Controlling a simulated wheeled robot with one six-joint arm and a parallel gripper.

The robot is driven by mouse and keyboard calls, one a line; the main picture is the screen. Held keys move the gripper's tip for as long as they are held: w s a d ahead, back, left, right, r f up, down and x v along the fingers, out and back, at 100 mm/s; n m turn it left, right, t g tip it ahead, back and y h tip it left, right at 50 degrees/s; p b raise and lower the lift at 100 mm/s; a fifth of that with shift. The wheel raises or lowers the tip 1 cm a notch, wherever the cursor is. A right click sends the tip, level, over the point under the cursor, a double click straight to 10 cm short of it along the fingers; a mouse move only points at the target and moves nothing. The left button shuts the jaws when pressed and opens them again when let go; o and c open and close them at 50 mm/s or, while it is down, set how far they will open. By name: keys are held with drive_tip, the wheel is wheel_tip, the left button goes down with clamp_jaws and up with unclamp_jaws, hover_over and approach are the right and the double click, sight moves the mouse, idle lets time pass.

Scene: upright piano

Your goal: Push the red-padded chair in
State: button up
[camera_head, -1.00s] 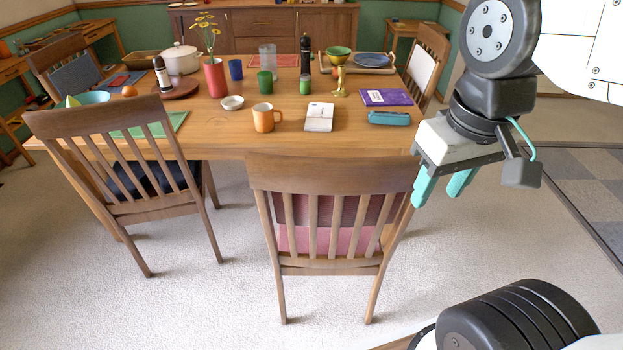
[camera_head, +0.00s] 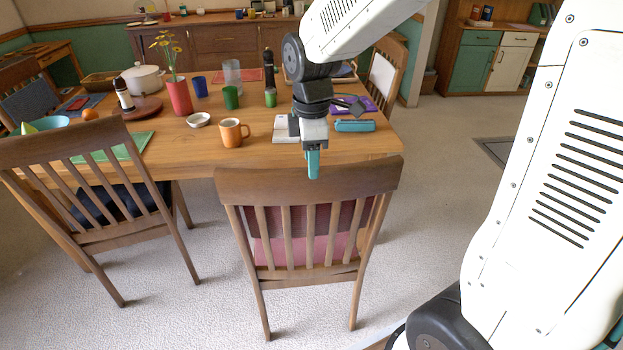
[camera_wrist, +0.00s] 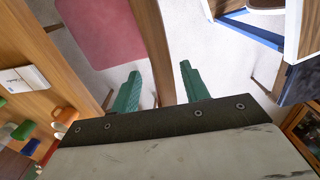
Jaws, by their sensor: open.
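The red-padded chair (camera_head: 308,184) stands at the near side of the wooden table (camera_head: 190,160), its slatted back toward me. Its red seat pad (camera_head: 330,250) shows between the slats, and also in the wrist view (camera_wrist: 100,28). My gripper (camera_head: 313,165) is at the top rail of the chair back, right of its middle. In the wrist view my gripper's teal fingers (camera_wrist: 160,90) are apart, with the wooden rail (camera_wrist: 153,45) running between them. Whether either finger touches the rail cannot be told.
A second chair (camera_head: 75,150) with a dark pad stands to the left. An orange mug (camera_head: 232,132), a teal case (camera_head: 355,126) and a white notepad (camera_head: 284,128) lie near the table's front edge. Carpet (camera_head: 430,180) is free to the right.

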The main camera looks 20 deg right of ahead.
wheel_tip(320, 180, down, 6)
drive_tip(key=shift+r, duration=0.1)
clamp_jaws()
